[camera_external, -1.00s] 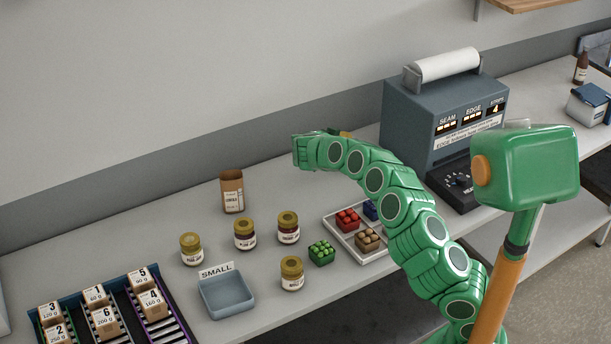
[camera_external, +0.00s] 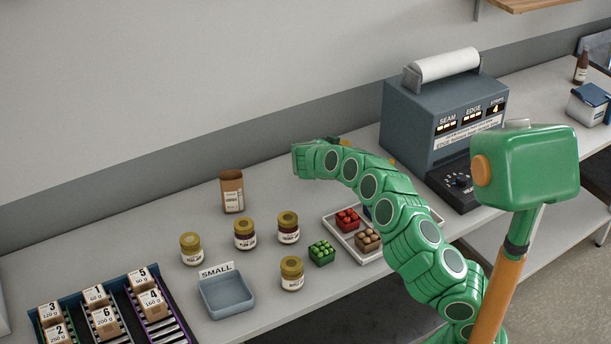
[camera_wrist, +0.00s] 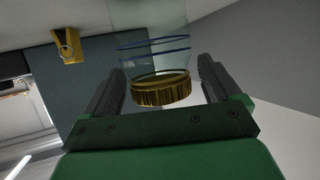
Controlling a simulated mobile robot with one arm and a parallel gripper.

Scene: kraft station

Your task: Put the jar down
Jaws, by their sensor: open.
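In the wrist view a jar with a ribbed gold lid (camera_wrist: 160,93) and clear glass with blue rings is between the fingers of my gripper (camera_wrist: 160,66). The gripper is open, with a visible gap on each side of the lid. In the external view the end of my arm is bent above the back of the bench, left of the grey machine. The fingers and this jar cannot be made out clearly there, being behind the arm.
Several gold-lidded jars (camera_external: 244,234), a brown paper bag (camera_external: 232,191), a SMALL tray (camera_external: 226,297) and a green punnet (camera_external: 322,252) stand left of my arm. A white tray of punnets (camera_external: 352,246) is partly under it. The grey machine (camera_external: 440,105) stands close behind. A yellow fitting (camera_wrist: 67,46) shows in the wrist view.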

